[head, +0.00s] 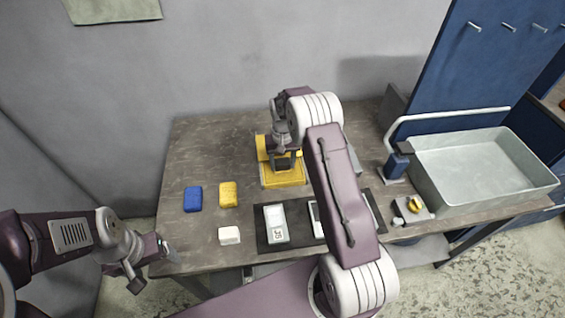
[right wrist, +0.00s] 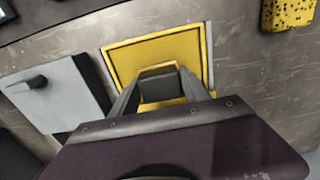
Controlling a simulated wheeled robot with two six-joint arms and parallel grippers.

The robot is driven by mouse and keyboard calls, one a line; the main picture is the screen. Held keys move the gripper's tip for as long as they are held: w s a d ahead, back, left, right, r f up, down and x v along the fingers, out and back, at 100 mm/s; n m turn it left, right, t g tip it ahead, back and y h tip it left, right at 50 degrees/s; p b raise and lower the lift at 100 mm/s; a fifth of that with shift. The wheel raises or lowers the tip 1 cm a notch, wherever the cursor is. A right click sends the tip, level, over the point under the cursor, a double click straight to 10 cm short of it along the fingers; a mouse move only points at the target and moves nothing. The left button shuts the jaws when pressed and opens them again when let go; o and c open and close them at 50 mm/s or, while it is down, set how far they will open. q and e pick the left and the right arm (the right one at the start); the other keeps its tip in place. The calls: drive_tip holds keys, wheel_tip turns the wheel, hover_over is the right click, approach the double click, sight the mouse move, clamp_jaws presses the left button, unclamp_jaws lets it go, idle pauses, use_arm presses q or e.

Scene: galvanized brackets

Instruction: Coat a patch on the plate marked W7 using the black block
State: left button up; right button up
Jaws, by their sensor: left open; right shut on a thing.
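My right gripper (head: 284,152) is shut on the black block (right wrist: 160,84). It holds the block at the yellow tray (head: 283,181); whether the block touches the tray's floor I cannot tell. The tray also shows in the right wrist view (right wrist: 122,60). A pale plate with a printed label (head: 275,224) lies on the dark mat (head: 262,238). Another plate (head: 315,219) beside it is partly hidden by my right arm. No W7 mark is readable on either. My left gripper (head: 152,265) is open and empty at the table's front left corner.
A blue block (head: 193,199), a yellow sponge (head: 228,194) and a white block (head: 229,235) sit left of the mat. A grey basin (head: 480,165) stands at the right. A small yellow-and-black item (head: 414,206) is before it. The table's back left is clear.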

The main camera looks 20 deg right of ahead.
sight(282, 161)
idle(0.4)
wheel_tip(282, 161, up, 7)
drive_tip(key=p, duration=0.6)
idle(0.5)
